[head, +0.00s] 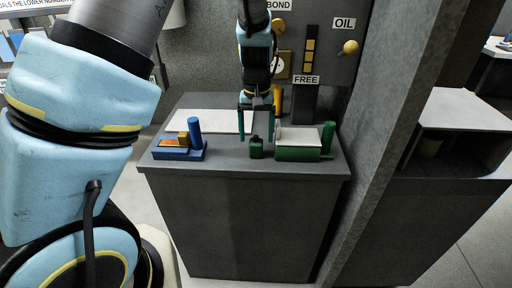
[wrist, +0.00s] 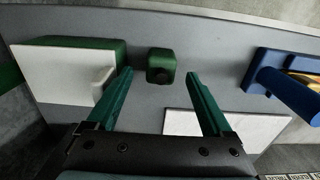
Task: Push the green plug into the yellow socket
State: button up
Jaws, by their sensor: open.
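The green plug (head: 256,148) is a small block with a dark top, standing apart near the front edge of the grey counter. In the wrist view the green plug (wrist: 161,62) lies just beyond the fingertips, about midway between them. My gripper (head: 258,124) hangs above the counter behind the plug, fingers pointing down. In the wrist view my gripper (wrist: 160,75) is open, with nothing between its teal fingers. The yellow socket (head: 285,64) is on the back panel, a yellowish plate with a pale round face, partly hidden by my arm.
A green holder (head: 297,154) with a white top stands right of the plug, and a blue holder (head: 178,153) with a blue post stands left. A white sheet (head: 205,121) lies on the counter (head: 225,162). A grey wall (head: 375,150) bounds the right side.

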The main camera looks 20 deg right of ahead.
aim_at(256, 140)
jog(key=shift+w+f+p, duration=0.1)
jog(key=shift+f+p, duration=0.25)
jog(key=shift+f, duration=1.55)
jog(key=c, duration=1.3)
